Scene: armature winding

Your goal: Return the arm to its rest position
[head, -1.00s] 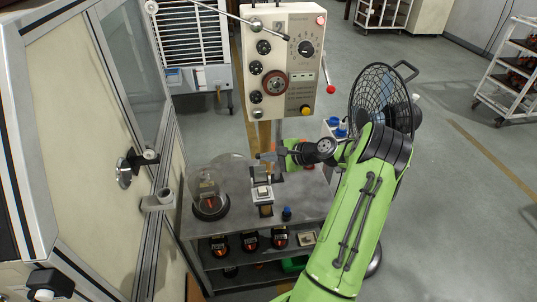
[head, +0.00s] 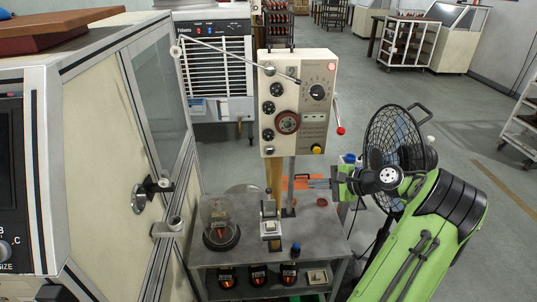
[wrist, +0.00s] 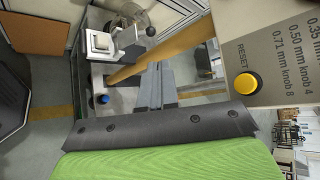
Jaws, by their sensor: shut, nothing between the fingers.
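My green arm reaches in from the lower right of the head view. My gripper (head: 312,184) points left above the right part of the grey work table (head: 335,252), in front of the control box's post. Its fingers are together with nothing between them. In the wrist view my gripper (wrist: 158,85) shows as two grey fingers side by side, with open air around the tips. The small press-like fixture with a white block (head: 269,226) stands on the table, apart from the gripper.
The control box (head: 300,100) with a yellow button stands just behind my gripper. A black fan (head: 392,140) is close by my wrist. A glass dome (head: 221,222) sits on the table's left. A large cream machine (head: 105,160) fills the left side. Open floor lies at right.

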